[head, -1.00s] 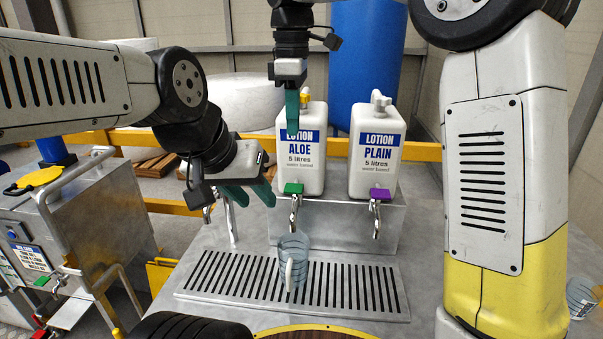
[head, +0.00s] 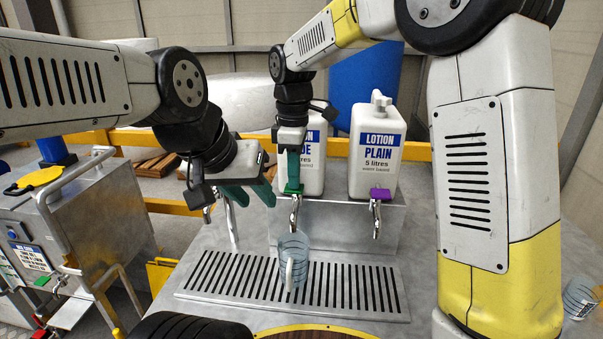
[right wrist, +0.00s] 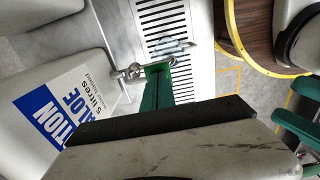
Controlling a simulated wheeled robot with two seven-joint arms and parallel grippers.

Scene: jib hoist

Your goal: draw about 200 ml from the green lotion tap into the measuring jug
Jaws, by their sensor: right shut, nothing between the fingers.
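The aloe lotion container (head: 314,160) stands on the metal stand, partly hidden by my right arm. Its green tap (head: 293,188) has a metal spout pointing down. The clear measuring jug (head: 293,255) stands upright on the slotted drip tray (head: 220,275), below that spout. My right gripper (head: 293,186) is shut and empty, its green fingers pointing down with the tips at the green tap; whether they touch it I cannot tell. In the right wrist view the fingers (right wrist: 156,85) reach the tap, with the jug (right wrist: 175,47) beyond. My left gripper (head: 250,193) is open and empty left of the container.
The plain lotion container (head: 376,150) with a purple tap (head: 380,194) stands to the right. Another jug-like vessel (head: 581,297) is at the far right edge. The drip tray is clear around the jug.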

